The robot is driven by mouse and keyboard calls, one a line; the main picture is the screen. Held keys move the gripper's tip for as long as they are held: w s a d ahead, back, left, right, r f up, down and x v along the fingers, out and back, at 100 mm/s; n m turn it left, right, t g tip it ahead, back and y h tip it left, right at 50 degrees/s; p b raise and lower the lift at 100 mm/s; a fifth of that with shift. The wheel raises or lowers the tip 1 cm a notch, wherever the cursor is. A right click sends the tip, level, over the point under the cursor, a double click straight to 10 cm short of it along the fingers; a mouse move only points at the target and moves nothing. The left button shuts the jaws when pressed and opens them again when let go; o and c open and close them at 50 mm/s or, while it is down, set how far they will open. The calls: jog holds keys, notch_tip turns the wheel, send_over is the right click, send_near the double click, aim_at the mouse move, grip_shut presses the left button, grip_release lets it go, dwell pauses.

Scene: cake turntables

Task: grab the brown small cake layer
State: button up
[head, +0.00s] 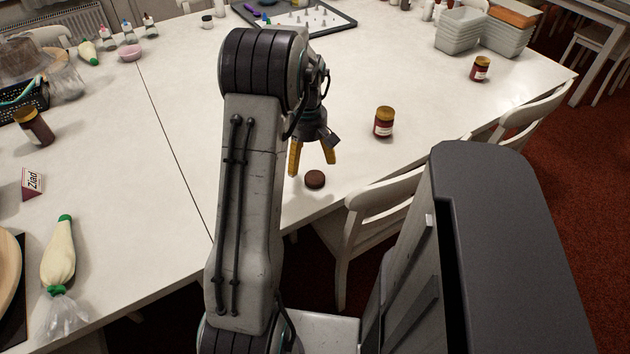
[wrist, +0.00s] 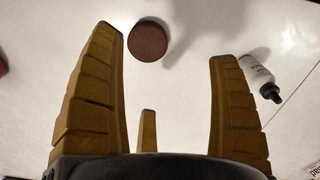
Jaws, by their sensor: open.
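The brown small cake layer (head: 315,179) is a dark brown round disc lying flat on the white table near its front edge. It also shows in the wrist view (wrist: 147,41), at the top centre, just beyond the fingertips. My gripper (head: 311,160) has yellow fingers, spread apart and empty, above the table and close to the cake layer. In the wrist view my gripper (wrist: 165,60) has two large fingers at either side and a shorter one between them. No finger appears to touch the cake layer.
A brown jar (head: 384,122) stands right of my gripper, another (head: 480,69) farther right. A white chair (head: 372,215) is against the table's front edge. A piping bag (head: 58,255) lies at left. A bottle (wrist: 260,76) lies right in the wrist view.

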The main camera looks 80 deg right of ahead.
aim_at(315, 177)
jog(key=shift+s+d+f, duration=0.15)
jog(key=shift+s+f, duration=0.55)
jog(key=shift+f, duration=0.1)
jog(key=shift+s+d+f, duration=0.1)
jog(key=shift+d+f, duration=0.05)
jog(key=shift+f, duration=1.5)
jog(key=shift+d+f, duration=0.15)
jog(key=shift+f, duration=1.45)
jog(key=c, duration=0.9)
